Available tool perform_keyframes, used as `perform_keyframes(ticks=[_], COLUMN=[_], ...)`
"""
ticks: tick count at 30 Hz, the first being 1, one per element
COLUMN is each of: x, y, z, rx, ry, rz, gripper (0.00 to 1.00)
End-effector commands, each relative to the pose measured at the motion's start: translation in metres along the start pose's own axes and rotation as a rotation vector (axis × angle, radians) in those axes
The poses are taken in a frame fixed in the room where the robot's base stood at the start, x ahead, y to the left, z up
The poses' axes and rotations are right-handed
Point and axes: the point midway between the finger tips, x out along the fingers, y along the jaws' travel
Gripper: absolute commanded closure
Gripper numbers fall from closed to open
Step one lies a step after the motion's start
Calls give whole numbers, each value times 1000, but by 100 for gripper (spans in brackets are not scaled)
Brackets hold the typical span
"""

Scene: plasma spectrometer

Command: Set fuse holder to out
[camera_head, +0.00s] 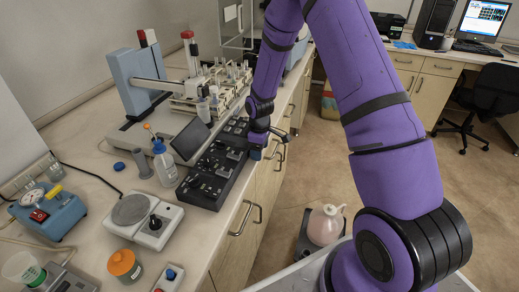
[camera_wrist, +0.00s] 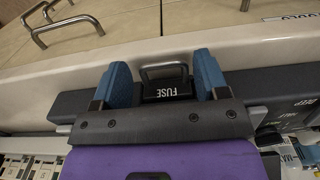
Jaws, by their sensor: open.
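The fuse holder (camera_wrist: 166,91) is a black block marked FUSE with a grey loop handle, at the bench-edge side of a dark control panel in the wrist view. My gripper (camera_wrist: 164,70) is open. Its two blue fingers stand on either side of the handle, with a gap to it on each side. In the head view my gripper (camera_head: 258,150) is at the right edge of the black control panel (camera_head: 203,192), and the fuse holder cannot be made out there. The lower part of the fuse holder is hidden behind my gripper's body.
Drawer fronts with metal handles (camera_head: 240,218) lie below the bench edge (camera_wrist: 220,48). A grey screen (camera_head: 192,141), a white bottle (camera_head: 164,165) and a sample rack (camera_head: 207,90) stand near the panel. A hotplate (camera_head: 146,218) is nearer. The floor to the right is mostly clear.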

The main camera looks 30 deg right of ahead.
Motion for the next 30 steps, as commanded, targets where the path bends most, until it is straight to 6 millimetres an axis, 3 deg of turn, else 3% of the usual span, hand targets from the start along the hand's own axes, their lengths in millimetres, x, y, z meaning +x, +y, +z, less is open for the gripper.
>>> perform_keyframes(ticks=[2,9,14,21,29,30], x=[0,0,-1,-1,-1,-1], y=[0,1,2,2,3,3], z=[0,0,8,39,41,41], rx=[0,1,3,5,4,4], ry=[0,1,1,1,-1,-2], rz=[0,1,2,3,3,3], gripper=[35,88,88,88,88,36])
